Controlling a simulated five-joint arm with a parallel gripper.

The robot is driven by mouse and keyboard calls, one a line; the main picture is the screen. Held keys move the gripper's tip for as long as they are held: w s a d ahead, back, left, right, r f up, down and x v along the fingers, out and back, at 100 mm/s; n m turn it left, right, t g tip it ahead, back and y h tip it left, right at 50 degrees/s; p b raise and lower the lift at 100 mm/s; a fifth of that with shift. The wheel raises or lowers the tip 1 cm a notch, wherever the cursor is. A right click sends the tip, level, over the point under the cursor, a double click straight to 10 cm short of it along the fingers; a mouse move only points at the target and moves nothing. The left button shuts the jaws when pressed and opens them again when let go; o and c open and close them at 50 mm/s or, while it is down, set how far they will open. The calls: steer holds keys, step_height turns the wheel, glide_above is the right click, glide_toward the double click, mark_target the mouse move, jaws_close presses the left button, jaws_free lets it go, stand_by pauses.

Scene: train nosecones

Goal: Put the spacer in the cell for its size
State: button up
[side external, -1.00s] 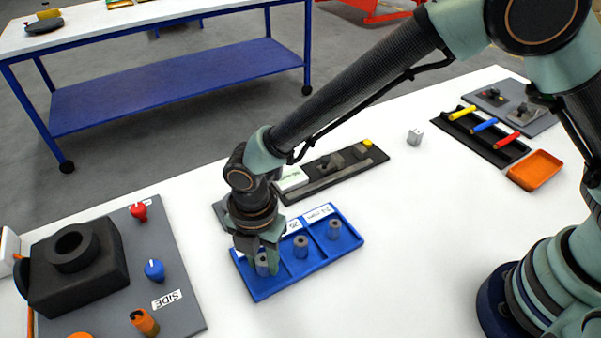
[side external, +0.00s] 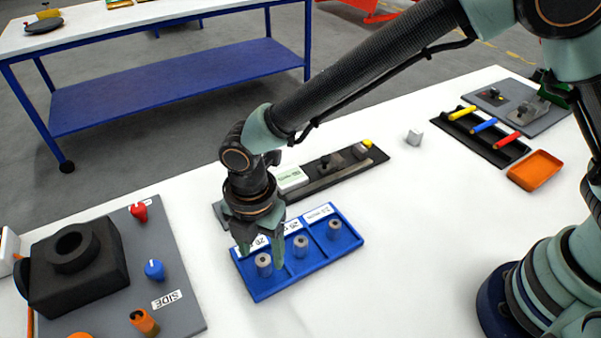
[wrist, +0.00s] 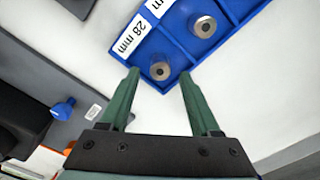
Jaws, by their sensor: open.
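A blue tray (side external: 308,275) with three cells lies on the white table. A grey cylindrical spacer (side external: 264,265) with a hole in its top stands upright in the left cell. In the wrist view this spacer (wrist: 160,71) is beside a label (wrist: 133,36) that appears to read "28 mm". Similar spacers stand in the middle cell (side external: 300,247) and the right cell (side external: 334,230). My gripper (side external: 261,254) is open and empty above the left cell. In the wrist view my gripper's fingertips (wrist: 159,75) lie to either side of the spacer, apart from it.
A dark board (side external: 345,172) with gauge-like parts lies behind the tray. A grey panel (side external: 185,300) with coloured knobs and a black block (side external: 78,275) is at left. A small grey block (side external: 414,137), an orange tray (side external: 536,170) and a pen rack are at right. The table right of the blue tray is clear.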

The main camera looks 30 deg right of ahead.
mark_target(262, 260)
step_height(262, 260, up, 9)
steer(key=w+d+r+m+t, duration=0.1)
steer(key=w+d+r+m, duration=0.2)
steer(key=d+r+m, duration=0.3)
steer(key=s+d+r+m+t, duration=0.1)
steer(key=s+d+m, duration=0.1)
steer(key=d+m, duration=0.4)
steer(key=s+d+r+m+t, duration=0.2)
steer(key=d+m, duration=0.5)
steer(key=d, duration=0.5)
steer(key=s+d+r+m+t, duration=0.1)
steer(key=s+d+r+m, duration=0.1)
steer(key=d+m, duration=0.4)
steer(key=shift+d+t, duration=0.3)
steer(key=shift+d, duration=1.55)
steer(key=shift+r, duration=0.15)
